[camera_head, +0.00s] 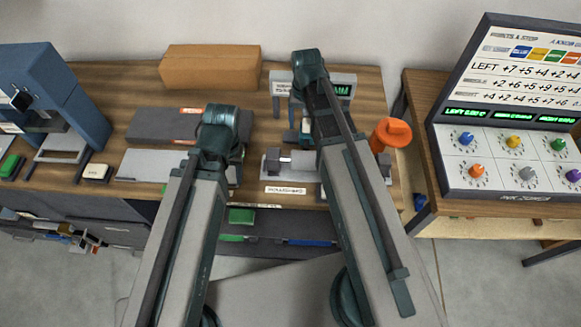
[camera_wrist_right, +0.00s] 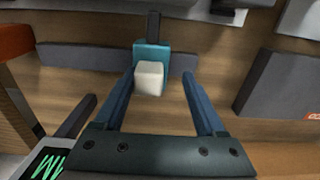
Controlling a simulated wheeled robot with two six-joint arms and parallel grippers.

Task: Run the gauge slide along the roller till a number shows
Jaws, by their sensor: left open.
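The gauge slide, a teal block with a white knob (camera_wrist_right: 149,78), sits at a dark grey bar in the right wrist view. My right gripper (camera_wrist_right: 157,92) is open, its two blue fingers either side of the knob with gaps showing. A gauge display with a green wavy trace (camera_wrist_right: 48,166) shows at lower left; its screen is also in the head view (camera_head: 341,91). The roller stand (camera_head: 280,162) is in front of it, largely hidden by my right arm. My right gripper (camera_head: 312,122) is over the slide there. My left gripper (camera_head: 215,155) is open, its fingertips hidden.
An orange knob (camera_head: 391,133) stands right of the roller stand. A cardboard box (camera_head: 209,67) is at the back. A blue press (camera_head: 60,95) is at far left, a control panel (camera_head: 507,110) at right.

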